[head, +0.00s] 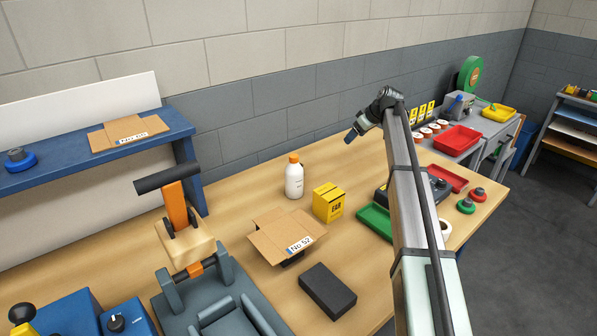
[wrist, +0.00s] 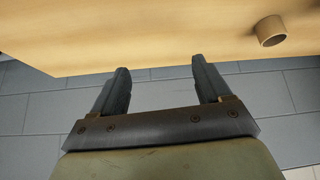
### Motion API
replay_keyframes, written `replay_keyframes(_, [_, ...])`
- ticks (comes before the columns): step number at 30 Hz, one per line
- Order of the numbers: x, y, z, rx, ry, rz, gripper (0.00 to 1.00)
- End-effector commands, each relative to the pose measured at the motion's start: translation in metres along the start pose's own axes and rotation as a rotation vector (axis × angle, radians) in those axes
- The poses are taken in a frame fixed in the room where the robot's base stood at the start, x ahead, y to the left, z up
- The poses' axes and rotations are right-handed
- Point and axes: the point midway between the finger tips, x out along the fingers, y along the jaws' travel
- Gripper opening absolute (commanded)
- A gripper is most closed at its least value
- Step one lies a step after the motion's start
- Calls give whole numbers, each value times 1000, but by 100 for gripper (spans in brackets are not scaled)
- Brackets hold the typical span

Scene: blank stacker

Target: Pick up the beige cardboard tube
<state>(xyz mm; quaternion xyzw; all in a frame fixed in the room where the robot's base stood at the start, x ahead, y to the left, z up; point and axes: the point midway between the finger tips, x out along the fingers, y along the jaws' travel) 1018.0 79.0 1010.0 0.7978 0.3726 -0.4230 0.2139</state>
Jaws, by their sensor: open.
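The beige cardboard tube (wrist: 270,31) is a short hollow cylinder on the wooden surface at the upper right of the wrist view. Its open round end faces the camera. I cannot pick it out for certain in the head view. My gripper (wrist: 160,70) is open, with two dark fingers spread and nothing between them. The tube is apart from the gripper, beyond and to the right of the right finger. In the head view my gripper (head: 352,134) is high above the back of the bench, pointing down to the left.
On the wooden bench (head: 232,233) stand a white bottle (head: 294,180), yellow box (head: 328,204), open cardboard box (head: 284,238) and black block (head: 327,291). A green tray (head: 375,222) lies beside my arm. A pale ring-shaped roll (head: 446,229) is partly behind my arm.

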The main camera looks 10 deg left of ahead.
Motion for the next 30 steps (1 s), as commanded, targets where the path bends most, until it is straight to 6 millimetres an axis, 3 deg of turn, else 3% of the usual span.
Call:
replay_keyframes(1, [6, -23, -17, -56, -45, -25, 77])
replay_keyframes(6, [14, -95, -55, -231, -210, -101, 77])
replay_keyframes(13, [11, -168, -88, -396, -380, -169, 77])
replay_keyframes(18, [8, -191, -96, -445, -439, -190, 77])
replay_keyframes(22, [11, -195, -95, -454, -450, -195, 77])
replay_keyframes(30, [41, -198, -79, -452, -449, -195, 77])
